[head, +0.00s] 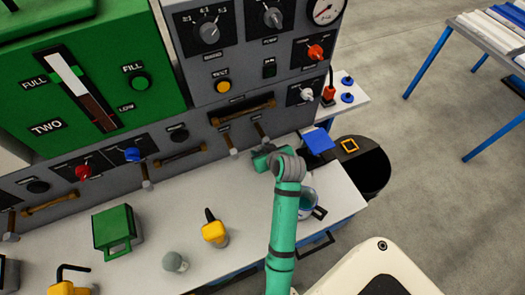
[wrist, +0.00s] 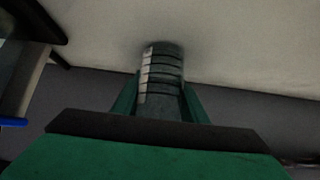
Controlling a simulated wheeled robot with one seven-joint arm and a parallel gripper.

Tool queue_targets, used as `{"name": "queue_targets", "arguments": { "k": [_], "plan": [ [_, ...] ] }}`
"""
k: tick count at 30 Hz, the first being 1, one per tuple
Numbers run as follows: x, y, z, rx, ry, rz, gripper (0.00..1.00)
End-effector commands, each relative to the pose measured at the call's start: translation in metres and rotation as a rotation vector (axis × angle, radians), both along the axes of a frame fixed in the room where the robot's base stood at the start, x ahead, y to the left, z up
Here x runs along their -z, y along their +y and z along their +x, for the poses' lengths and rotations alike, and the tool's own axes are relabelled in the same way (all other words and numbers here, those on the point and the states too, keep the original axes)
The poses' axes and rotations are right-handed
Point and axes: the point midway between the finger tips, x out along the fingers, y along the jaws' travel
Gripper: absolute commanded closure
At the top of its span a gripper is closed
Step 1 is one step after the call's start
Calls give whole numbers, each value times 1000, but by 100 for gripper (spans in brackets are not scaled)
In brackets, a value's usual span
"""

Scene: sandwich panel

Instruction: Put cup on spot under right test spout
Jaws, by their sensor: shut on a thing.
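My gripper (head: 262,158) is at the right end of the white counter, close to the front of the grey panel. In the wrist view its green fingers (wrist: 160,100) are shut on a grey cylinder with dark bands (wrist: 162,70), which I take for the cup. In the head view the held cup is hidden behind my gripper and wrist. Two grey spouts come out of the panel's lower part near my gripper: one to its left (head: 233,146) and one just above it (head: 262,133). The spot under the right spout is hidden by my gripper.
A clear vessel with bluish contents (head: 308,199) stands right of my arm. A green box (head: 115,229), a grey knob-like object (head: 175,262) and a yellow-handled object (head: 215,233) stand on the counter (head: 240,215). A black round bin (head: 367,170) stands beyond its right end.

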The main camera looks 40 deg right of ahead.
Motion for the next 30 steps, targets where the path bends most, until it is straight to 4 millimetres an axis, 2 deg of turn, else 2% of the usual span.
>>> {"name": "queue_targets", "arguments": {
  "k": [2,3,5,17,20,30],
  "plan": [
    [3,0,0,0,1,2,83],
    [2,0,0,-1,1,1,53],
    [2,0,0,0,1,0,42],
    [-4,1,-2,1,-1,-1,42],
    [-13,3,-11,0,-2,-2,42],
    [-60,14,-57,0,-2,-2,42]
  ]
}}
